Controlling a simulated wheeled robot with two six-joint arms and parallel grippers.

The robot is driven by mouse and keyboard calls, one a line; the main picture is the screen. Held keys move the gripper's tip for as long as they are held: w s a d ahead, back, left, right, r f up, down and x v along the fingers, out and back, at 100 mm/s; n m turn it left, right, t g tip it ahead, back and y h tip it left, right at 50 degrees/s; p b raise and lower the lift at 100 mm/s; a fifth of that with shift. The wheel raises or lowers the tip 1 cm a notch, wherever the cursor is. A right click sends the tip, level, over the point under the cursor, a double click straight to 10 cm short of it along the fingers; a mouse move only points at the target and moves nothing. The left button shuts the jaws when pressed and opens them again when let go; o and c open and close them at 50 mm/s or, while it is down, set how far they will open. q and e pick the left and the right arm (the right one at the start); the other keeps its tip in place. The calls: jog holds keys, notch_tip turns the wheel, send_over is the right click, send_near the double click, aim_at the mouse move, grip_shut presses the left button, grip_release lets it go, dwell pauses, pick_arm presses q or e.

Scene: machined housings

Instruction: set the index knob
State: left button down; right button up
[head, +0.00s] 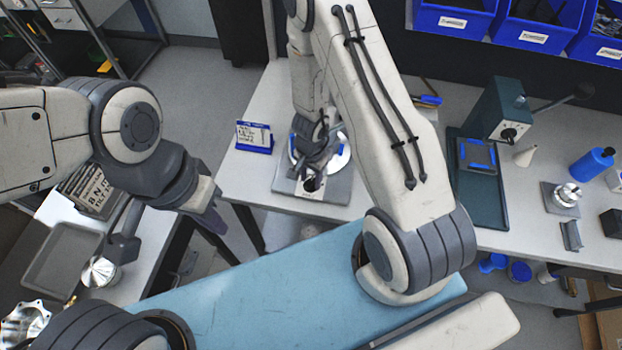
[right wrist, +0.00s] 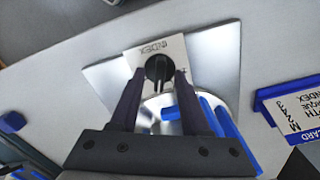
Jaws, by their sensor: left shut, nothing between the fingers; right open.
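The index knob (right wrist: 158,72) is a dark round knob on a pale plate marked INDEX (right wrist: 150,50) in the right wrist view. The plate sits on a grey metal base (right wrist: 222,50); the base also shows on the far table in the head view (head: 338,190). My right gripper (right wrist: 160,75) is open, its two fingertips on either side of the knob. I cannot tell whether they touch it. In the head view my right gripper (head: 314,172) hangs over the base and partly hides the knob. My left gripper (head: 214,220) is shut and empty, away at the left near the table edge.
A blue-framed card (right wrist: 295,105) stands beside the base; it shows in the head view too (head: 254,137). A blue part (right wrist: 215,120) lies by a silver disc behind the fingers. A green press (head: 497,110) and blue bottle (head: 592,163) stand to the right.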

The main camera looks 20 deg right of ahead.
grip_shut()
jog(key=shift+m, duration=0.3)
jog(key=m, duration=0.3)
jog(key=shift+m, duration=0.4)
jog(key=m, duration=0.4)
jog(key=shift+m, duration=0.3)
grip_release()
